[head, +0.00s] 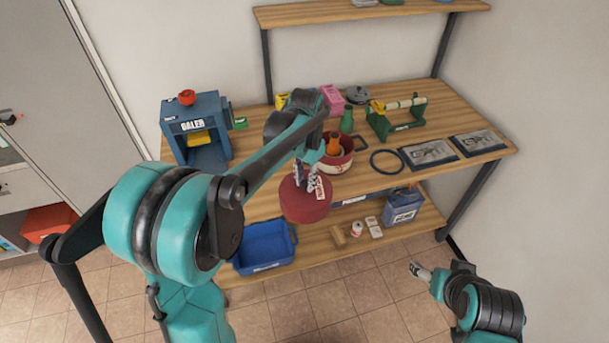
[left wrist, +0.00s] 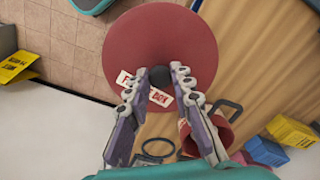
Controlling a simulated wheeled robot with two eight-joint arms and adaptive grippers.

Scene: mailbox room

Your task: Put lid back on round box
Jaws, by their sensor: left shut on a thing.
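The round red lid (head: 304,199) hangs from my left gripper (head: 304,176) at the front edge of the table. In the left wrist view my left gripper (left wrist: 161,78) is shut on the dark knob at the middle of the lid (left wrist: 150,35); a pale label shows beside the fingers. The round red box (head: 346,164) stands uncovered on the tabletop behind and right of the lid, with an orange thing in it. It shows partly behind a finger in the left wrist view (left wrist: 222,131). My right gripper (head: 420,271) is low over the floor, away from the table; its fingers are too small to read.
On the tabletop (head: 255,205) a blue machine (head: 195,130) stands left. A green bottle (head: 346,122), a green stand (head: 398,118), a black ring (head: 387,162) and two flat trays (head: 430,154) lie near the box. A blue bin (head: 264,247) is on the lower shelf.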

